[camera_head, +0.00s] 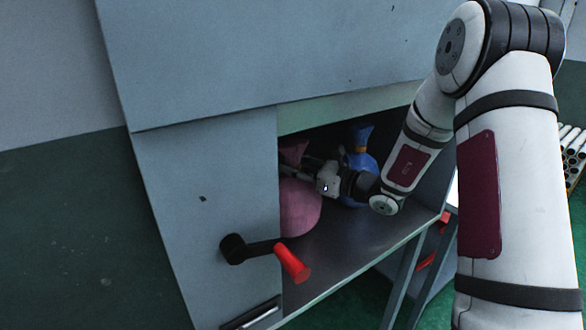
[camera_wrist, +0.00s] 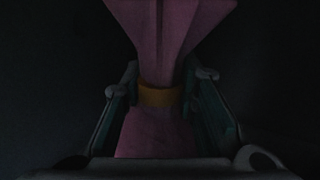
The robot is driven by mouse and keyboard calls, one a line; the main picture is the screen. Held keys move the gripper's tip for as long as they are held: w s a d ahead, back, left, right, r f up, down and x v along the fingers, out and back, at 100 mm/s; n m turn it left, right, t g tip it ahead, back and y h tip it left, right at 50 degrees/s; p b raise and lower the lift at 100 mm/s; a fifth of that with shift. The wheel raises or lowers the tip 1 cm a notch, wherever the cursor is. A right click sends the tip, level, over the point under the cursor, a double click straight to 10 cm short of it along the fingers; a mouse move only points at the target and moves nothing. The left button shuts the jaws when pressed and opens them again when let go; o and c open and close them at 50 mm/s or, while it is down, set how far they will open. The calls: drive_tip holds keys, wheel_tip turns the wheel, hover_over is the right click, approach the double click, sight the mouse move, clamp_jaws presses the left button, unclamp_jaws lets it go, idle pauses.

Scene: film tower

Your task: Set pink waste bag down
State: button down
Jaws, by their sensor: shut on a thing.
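The pink waste bag (camera_head: 299,206) is inside the opening of a grey cabinet, at its left side, partly hidden by the cabinet's front panel and my gripper. My gripper (camera_head: 290,172) reaches in from the right and is shut on the bag's neck. In the wrist view the bag's pink top (camera_wrist: 170,35) flares above an orange-yellow tie (camera_wrist: 160,97), with my gripper's fingers (camera_wrist: 160,100) on both sides of the neck. The bag's base is close to the dark shelf (camera_head: 345,240); I cannot tell whether it touches.
A blue bag (camera_head: 358,165) with an orange tie stands further back in the opening, behind my gripper. A lever with a red handle (camera_head: 291,262) sticks out from the grey front panel (camera_head: 205,190). The shelf's front right part is bare. Tubes (camera_head: 572,150) lie at the far right.

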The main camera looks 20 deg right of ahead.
drive_tip(key=shift+f, duration=0.3)
drive_tip(key=c, duration=1.3)
unclamp_jaws()
drive_tip(key=shift+r, duration=0.15)
drive_tip(key=v, duration=1.2)
drive_tip(key=shift+d, duration=0.15)
